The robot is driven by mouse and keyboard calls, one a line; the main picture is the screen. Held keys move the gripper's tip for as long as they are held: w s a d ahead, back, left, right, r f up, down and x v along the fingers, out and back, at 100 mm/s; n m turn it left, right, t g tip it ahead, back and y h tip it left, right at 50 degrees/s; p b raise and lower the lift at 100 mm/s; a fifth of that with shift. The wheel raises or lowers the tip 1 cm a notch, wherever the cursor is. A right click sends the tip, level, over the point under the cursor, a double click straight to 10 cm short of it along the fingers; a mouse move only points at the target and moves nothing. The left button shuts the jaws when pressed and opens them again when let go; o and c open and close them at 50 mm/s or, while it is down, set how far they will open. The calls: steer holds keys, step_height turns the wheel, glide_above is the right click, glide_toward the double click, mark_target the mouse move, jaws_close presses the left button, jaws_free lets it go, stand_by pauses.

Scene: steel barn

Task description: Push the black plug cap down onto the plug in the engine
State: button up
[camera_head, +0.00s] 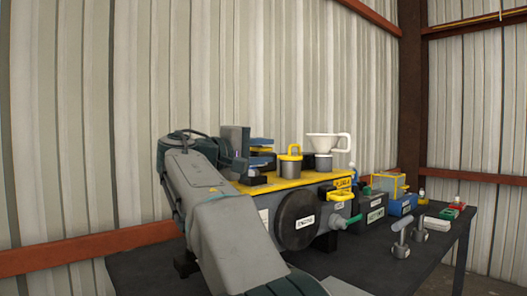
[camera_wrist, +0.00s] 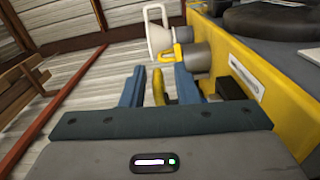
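The engine (camera_head: 263,200) is a grey block with a yellow top plate (camera_wrist: 235,60). A black block-like part (camera_head: 254,179), apparently the plug cap, sits on the plate below my gripper; it also shows in the wrist view (camera_wrist: 233,88). I cannot tell whether it is pressed down; the plug is not distinguishable. My gripper (camera_head: 262,149) is turned sideways above the plate. Its two blue fingers (camera_wrist: 158,84) are apart. A yellow piece (camera_wrist: 160,88) shows between them, with gaps visible at both sides; what it belongs to is unclear.
A grey cylinder with a yellow loop (camera_head: 290,162) and a white funnel (camera_head: 323,145) stand on the engine beyond my fingers. Right of it on the dark table (camera_head: 440,245) are a dark box (camera_head: 372,212), a blue box (camera_head: 403,205) and grey metal pieces (camera_head: 400,243). A corrugated wall stands behind.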

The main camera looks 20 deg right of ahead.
steer(key=shift+a, duration=0.15)
steer(key=p+v, duration=0.1)
steer(key=v, duration=1.2)
steer(key=shift+a, duration=0.3)
steer(key=shift+s, duration=0.1)
